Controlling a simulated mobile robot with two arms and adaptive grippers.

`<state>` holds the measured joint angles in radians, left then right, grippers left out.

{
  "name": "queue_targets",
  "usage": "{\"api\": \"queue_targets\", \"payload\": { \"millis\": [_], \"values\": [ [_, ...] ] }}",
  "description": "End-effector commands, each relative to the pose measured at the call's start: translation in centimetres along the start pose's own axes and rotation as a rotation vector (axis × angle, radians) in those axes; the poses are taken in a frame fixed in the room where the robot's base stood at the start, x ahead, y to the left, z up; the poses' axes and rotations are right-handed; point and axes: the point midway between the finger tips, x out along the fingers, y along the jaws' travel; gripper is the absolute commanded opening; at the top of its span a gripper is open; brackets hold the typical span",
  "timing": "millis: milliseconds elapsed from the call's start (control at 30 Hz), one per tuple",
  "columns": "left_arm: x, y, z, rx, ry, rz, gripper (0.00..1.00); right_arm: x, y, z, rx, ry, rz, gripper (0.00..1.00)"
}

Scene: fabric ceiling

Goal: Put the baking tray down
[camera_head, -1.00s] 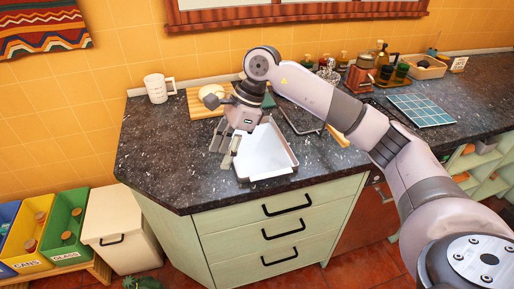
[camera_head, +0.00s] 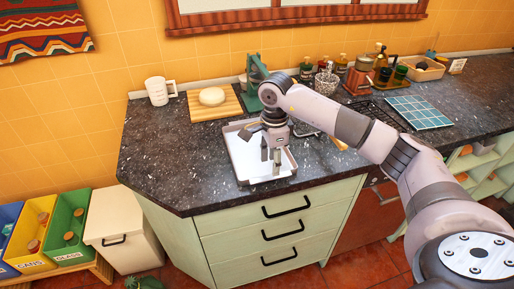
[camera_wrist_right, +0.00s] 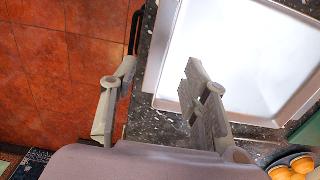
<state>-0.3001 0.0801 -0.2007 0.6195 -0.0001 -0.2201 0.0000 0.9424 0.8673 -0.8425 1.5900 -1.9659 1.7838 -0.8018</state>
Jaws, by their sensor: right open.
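The baking tray (camera_head: 242,160) is a shallow, pale metal tray lying on the dark speckled countertop, near its front edge. In the right wrist view the tray (camera_wrist_right: 240,50) fills the upper right, with its rim and corner showing. My right gripper (camera_head: 271,160) is in front of the tray's right half in the head view and hides part of it. My left gripper is not in view.
A wooden board (camera_head: 226,109) with a round pale item and a white mug (camera_head: 158,91) stand behind the tray. A green device (camera_head: 255,78) is at the back. A blue tiled mat (camera_head: 419,111) lies right. The counter (camera_head: 165,150) left of the tray is clear.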

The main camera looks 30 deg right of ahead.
Motion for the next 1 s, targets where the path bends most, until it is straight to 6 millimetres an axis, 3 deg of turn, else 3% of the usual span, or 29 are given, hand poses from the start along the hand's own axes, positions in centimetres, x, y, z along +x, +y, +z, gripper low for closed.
{"api": "queue_targets", "payload": {
  "millis": [167,333,500,767,1000],
  "values": [
    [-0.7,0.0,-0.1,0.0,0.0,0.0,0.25,1.1,0.1,0.1,0.001,0.001,0.002,0.42],
    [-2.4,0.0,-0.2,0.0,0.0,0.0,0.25,3.4,0.6,0.3,0.0,0.001,0.005,0.42],
    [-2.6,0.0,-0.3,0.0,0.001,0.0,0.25,5.5,0.4,0.3,0.001,0.001,0.002,0.42],
    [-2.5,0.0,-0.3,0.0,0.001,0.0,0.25,5.8,0.4,0.3,0.0,0.0,-0.001,0.42],
    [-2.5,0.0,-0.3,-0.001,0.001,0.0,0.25,5.8,0.4,0.3,0.0,0.0,0.0,0.27]
  ]
}}
